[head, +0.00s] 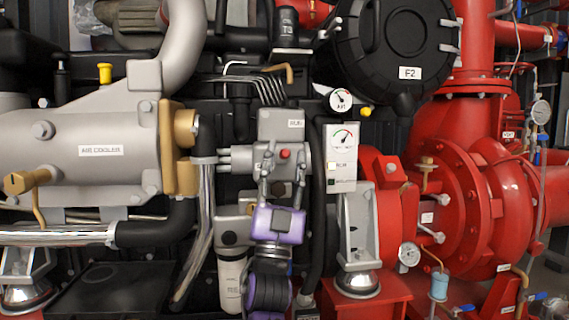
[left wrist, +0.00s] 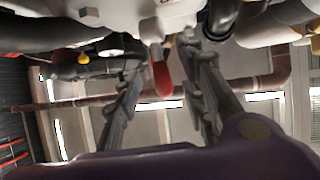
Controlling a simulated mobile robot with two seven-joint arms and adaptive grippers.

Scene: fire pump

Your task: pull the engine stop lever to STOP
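The engine stop lever shows as a small red tip (head: 285,154) on the front of a grey box (head: 281,124) at mid-picture in the head view. In the left wrist view its red end (left wrist: 162,78) hangs down from a pale housing. My left gripper (head: 283,168), with a purple body, points up just below and in front of the grey box. Its two fingers (left wrist: 160,62) are apart, one on each side of the red end, with visible gaps. I cannot tell how deep the lever sits between them. My right gripper is not in view.
A white gauge panel (head: 342,158) stands close right of the lever. A black hose (head: 318,190) runs down between them. The grey air cooler (head: 80,150) and steel pipes are left. A red pump casing (head: 500,190) and black round filter housing (head: 390,45) are right.

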